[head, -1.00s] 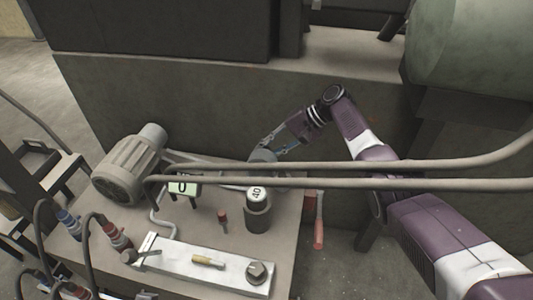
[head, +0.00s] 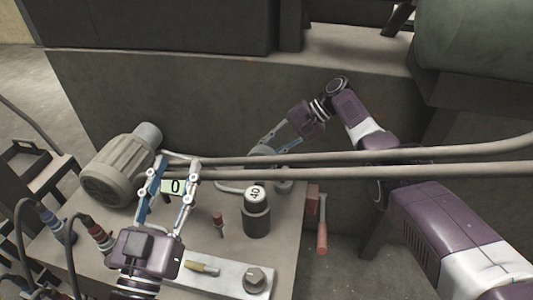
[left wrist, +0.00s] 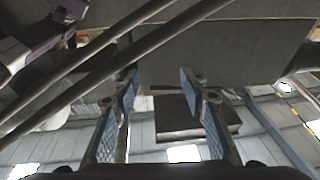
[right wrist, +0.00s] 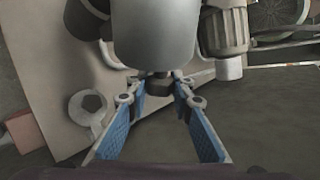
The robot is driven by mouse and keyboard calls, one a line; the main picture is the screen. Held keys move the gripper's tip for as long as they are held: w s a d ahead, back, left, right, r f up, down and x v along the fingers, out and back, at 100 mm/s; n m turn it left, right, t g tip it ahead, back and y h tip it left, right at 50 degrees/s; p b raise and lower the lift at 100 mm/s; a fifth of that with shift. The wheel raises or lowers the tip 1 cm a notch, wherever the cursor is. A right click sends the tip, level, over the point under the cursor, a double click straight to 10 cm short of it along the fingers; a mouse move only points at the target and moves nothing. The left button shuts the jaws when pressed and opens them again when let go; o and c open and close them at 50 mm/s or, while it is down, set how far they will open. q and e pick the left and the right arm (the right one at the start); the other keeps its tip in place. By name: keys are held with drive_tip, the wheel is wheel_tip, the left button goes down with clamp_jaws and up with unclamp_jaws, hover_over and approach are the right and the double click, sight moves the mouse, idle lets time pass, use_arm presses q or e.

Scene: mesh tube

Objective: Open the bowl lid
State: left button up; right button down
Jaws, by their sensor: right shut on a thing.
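A smooth grey cylinder (right wrist: 155,35), which may be the bowl, fills the top middle of the right wrist view. A dark knob (right wrist: 158,86) sits at its near end. My right gripper (right wrist: 157,88) has its fingertips on either side of this knob, shut on it. In the head view my right gripper (head: 262,150) is behind the two pipes, which partly hide its tips and the cylinder. My left gripper (head: 173,168) is open and empty, around the sign marked 0 as seen from above; it shows open in the left wrist view (left wrist: 158,78). I cannot make out a separate lid.
Two long pipes (head: 400,172) cross above the bench. A ribbed motor (head: 118,172) stands at the left, a dark cylinder marked 40 (head: 256,215) in the middle. A metal plate (head: 225,270) with a bolt lies in front. A red-handled tool (head: 322,225) is at the right edge.

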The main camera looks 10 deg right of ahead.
use_arm(q)
drive_tip(key=shift+s+d+r+t+h, duration=0.15)
drive_tip(key=shift+s+r+t, duration=0.15)
drive_tip(key=shift+r, duration=0.35)
drive_tip(key=shift+s+a+r+t+h, duration=0.15)
drive_tip(key=shift+r+t, duration=0.2)
drive_tip(key=shift+r, duration=0.25)
drive_tip(key=shift+s+d+r+t+h, duration=0.1)
drive_tip(key=shift+s+r+t, duration=0.2)
drive_tip(key=shift+r, duration=0.35)
use_arm(e)
drive_tip(key=shift+a+f, duration=0.1)
drive_tip(key=c, duration=1.7)
unclamp_jaws()
use_arm(q)
drive_tip(key=shift+w, duration=0.1)
use_arm(e)
drive_tip(key=shift+o, duration=0.2)
drive_tip(key=v, duration=0.7)
drive_tip(key=shift+d, duration=0.2)
